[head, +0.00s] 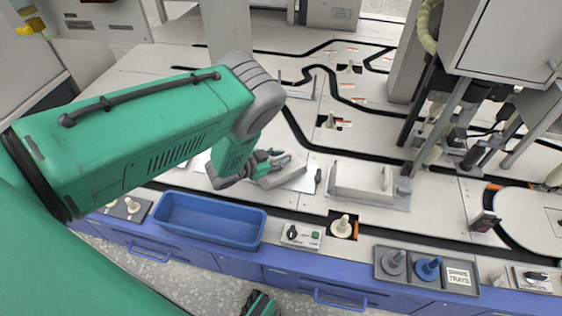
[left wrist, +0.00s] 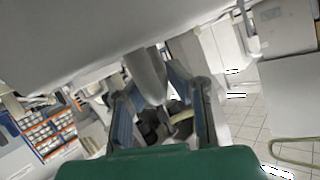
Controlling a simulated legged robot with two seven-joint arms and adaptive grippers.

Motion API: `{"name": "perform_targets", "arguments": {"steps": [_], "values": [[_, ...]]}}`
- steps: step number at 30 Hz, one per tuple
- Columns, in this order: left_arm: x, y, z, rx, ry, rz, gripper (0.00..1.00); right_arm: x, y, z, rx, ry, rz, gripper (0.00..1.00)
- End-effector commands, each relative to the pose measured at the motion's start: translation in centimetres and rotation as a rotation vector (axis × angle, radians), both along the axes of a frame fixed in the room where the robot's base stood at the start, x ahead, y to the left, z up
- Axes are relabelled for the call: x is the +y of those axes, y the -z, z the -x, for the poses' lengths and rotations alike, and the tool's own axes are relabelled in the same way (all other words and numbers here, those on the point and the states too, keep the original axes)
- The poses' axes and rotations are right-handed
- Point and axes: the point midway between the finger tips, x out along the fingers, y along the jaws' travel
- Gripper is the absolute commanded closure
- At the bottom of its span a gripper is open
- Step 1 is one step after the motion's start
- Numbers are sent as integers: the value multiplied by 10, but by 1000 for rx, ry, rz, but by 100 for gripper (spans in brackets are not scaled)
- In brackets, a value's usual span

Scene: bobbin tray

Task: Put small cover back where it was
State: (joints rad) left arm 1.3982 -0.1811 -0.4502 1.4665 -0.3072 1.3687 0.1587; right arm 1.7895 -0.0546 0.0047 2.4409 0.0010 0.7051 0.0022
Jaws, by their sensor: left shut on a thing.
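My left gripper (head: 272,167) is over the white worktop left of centre, shut on the small cover (head: 290,178). The cover is a pale grey piece, tilted, with its far end beyond the fingers; part of it is hidden by the gripper. In the left wrist view the left gripper (left wrist: 163,110) shows two blue-padded fingers on either side of the grey cover (left wrist: 146,75). A small piece of green and dark parts at the bottom edge of the head view seems to be my right gripper (head: 257,303); its fingers are not clear.
A pale fixed housing (head: 368,187) with an upright plate stands right of the left gripper. A blue tray (head: 210,221), a switch box (head: 303,236) and a bobbin (head: 342,227) line the front edge. A grey tray (head: 424,275) holds grey and blue bobbins. A machine frame stands at right.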

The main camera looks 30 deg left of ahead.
Motion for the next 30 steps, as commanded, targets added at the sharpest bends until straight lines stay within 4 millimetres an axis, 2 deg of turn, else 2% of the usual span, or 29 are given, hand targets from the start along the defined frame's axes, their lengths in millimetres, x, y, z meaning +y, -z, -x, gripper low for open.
{"name": "perform_targets", "arguments": {"steps": [12, 16, 20, 30], "values": [[0, -78, -1, -4, -1, 0, 100, 0, -41, 0, 0, 0, 0, 60], [0, -93, -1, -3, 0, 1, 100, 0, -47, 0, 0, 0, 0, 60], [-1, -92, -1, -4, 2, 4, 100, 0, -44, 0, 0, 0, 0, 60], [-4, -53, -3, -18, 8, 22, 100, 0, -12, 0, 0, 0, 0, 60]]}}
